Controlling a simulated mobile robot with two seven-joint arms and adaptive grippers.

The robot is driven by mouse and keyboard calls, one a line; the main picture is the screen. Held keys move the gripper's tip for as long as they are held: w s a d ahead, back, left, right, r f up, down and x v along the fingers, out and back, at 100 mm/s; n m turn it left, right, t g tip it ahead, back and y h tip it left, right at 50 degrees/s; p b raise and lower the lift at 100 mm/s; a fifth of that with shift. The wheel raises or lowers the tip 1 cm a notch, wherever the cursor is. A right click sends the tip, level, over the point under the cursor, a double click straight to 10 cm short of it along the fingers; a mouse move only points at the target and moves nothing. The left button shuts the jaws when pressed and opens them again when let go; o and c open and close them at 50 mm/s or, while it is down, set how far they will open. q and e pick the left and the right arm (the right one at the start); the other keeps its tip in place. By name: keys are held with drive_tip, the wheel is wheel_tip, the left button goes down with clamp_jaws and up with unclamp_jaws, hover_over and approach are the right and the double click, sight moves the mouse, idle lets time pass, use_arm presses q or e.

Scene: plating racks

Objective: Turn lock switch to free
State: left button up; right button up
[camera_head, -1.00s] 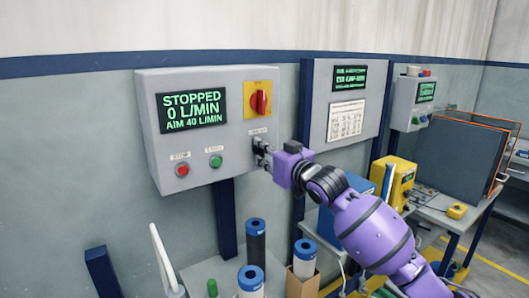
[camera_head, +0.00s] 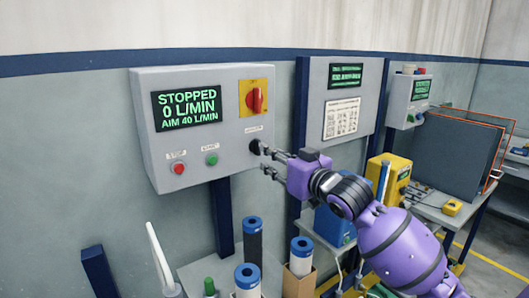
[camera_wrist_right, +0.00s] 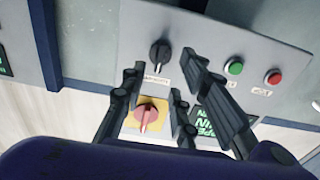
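A black knob switch (camera_head: 254,147) sits at the lower right of the grey control box (camera_head: 146,140). Its small label is not legible, and I cannot tell its setting. In the right wrist view the black knob (camera_wrist_right: 159,54) shows just beyond and between the fingertips. My right gripper (camera_head: 266,159) is open and empty, beside the knob and slightly in front of it. Its spread fingers (camera_wrist_right: 160,66) also show in the wrist view, apart from the knob. The box's screen (camera_head: 187,109) reads "STOPPED 0 L/MIN AIM 40 L/MIN". My left gripper is not in view.
A red rotary switch on a yellow plate (camera_head: 253,98) is above the knob. A green button (camera_head: 212,160) and a red button (camera_head: 179,168) are to its left. Blue-capped cylinders (camera_head: 252,240) stand below. A second panel (camera_head: 338,110) is to the right.

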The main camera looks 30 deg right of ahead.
drive_tip(key=s, duration=0.5)
drive_tip(key=shift+d, duration=0.3)
drive_tip(key=shift+s+d, duration=0.1)
drive_tip(key=shift+s, duration=0.05)
